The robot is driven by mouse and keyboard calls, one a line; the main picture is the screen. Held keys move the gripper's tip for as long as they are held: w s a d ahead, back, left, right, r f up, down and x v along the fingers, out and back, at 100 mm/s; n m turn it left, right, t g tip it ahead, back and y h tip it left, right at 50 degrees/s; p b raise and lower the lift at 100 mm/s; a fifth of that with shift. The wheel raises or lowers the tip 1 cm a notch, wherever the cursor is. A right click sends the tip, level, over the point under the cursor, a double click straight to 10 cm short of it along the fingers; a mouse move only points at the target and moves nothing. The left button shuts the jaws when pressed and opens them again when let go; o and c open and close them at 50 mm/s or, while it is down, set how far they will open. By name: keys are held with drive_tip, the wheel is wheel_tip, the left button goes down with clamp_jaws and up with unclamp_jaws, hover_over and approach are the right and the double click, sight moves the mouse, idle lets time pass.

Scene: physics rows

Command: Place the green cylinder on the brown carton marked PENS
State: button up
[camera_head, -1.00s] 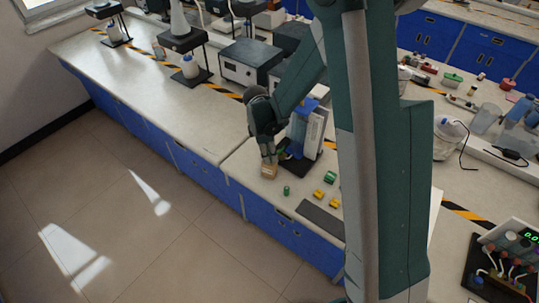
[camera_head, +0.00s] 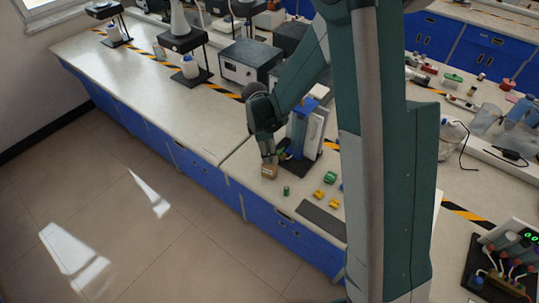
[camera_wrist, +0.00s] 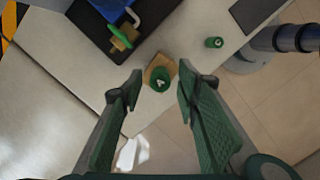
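The brown carton (camera_head: 268,172) stands near the bench's front edge; its lettering is too small to read. In the wrist view, the carton (camera_wrist: 150,73) shows under a green round piece (camera_wrist: 160,84) with a pale mark, seen end-on; this looks like a green cylinder on the carton's top, though contact is hard to judge. My gripper (camera_wrist: 160,76) is open, with one finger on each side of this piece and gaps between. In the head view my gripper (camera_head: 268,155) is right above the carton and hides its top. Another green cylinder (camera_head: 286,190) stands on the bench, also in the wrist view (camera_wrist: 213,43).
A blue-and-white stand (camera_head: 305,132) on a black base is close behind my gripper. A green block (camera_head: 330,177), yellow blocks (camera_head: 319,194) and a dark mat (camera_head: 321,219) lie to the right. The bench to the left (camera_head: 150,90) has clear room.

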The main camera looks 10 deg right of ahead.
wheel_tip(320, 180, up, 10)
drive_tip(key=a, duration=0.1)
drive_tip(key=shift+a+r, duration=0.25)
drive_tip(key=shift+a, duration=0.05)
idle(1.0)
drive_tip(key=s+d+r+m+t+y, duration=0.1)
drive_tip(key=s+d+r+m+t, duration=0.1)
drive_tip(key=s+d+r+m, duration=0.35)
drive_tip(key=s+d+r+m+t, duration=0.1)
drive_tip(key=s+d+r+m, duration=0.15)
drive_tip(key=s+r, duration=0.5)
drive_tip(key=s+d+r+m+t, duration=0.2)
drive_tip(key=s+m, duration=0.3)
drive_tip(key=s, duration=0.2)
drive_tip(key=s+d+r+m+t, duration=0.2)
drive_tip(key=s+d+r+m, duration=0.1)
drive_tip(key=s+m, duration=0.2)
drive_tip(key=shift+s+r+y, duration=0.25)
drive_tip(key=shift+s+y, duration=0.15)
drive_tip(key=shift+s, duration=0.9)
